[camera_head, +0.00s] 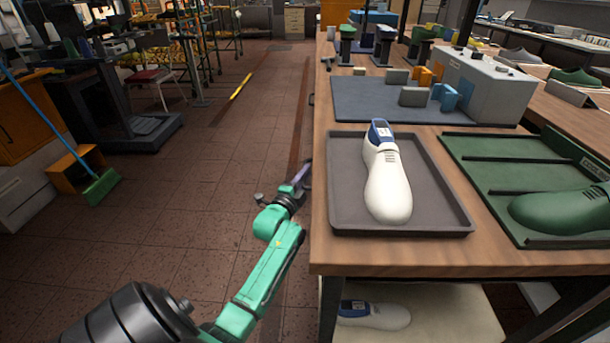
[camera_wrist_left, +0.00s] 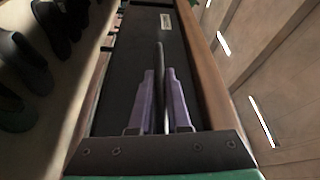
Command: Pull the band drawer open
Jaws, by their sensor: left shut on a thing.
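The band drawer's dark front (camera_wrist_left: 122,70) shows in the left wrist view, with a small pale label (camera_wrist_left: 165,21) near its far end. A thin dark bar handle (camera_wrist_left: 160,60) runs along the front. My left gripper (camera_wrist_left: 159,75) has its two purple fingers on either side of this handle and is shut on it. In the head view my left gripper (camera_head: 302,178) is at the left side of the wooden bench, just below the top's edge. The drawer front is hidden from the head view. I cannot tell whether the drawer stands slightly out. My right gripper is not in view.
On the bench top (camera_head: 440,258) are a grey tray (camera_head: 455,222) with a white shoe last (camera_head: 388,190) and a green tray (camera_head: 478,205) with a green last (camera_head: 565,212). A lower shelf (camera_head: 440,310) holds another last (camera_head: 375,316).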

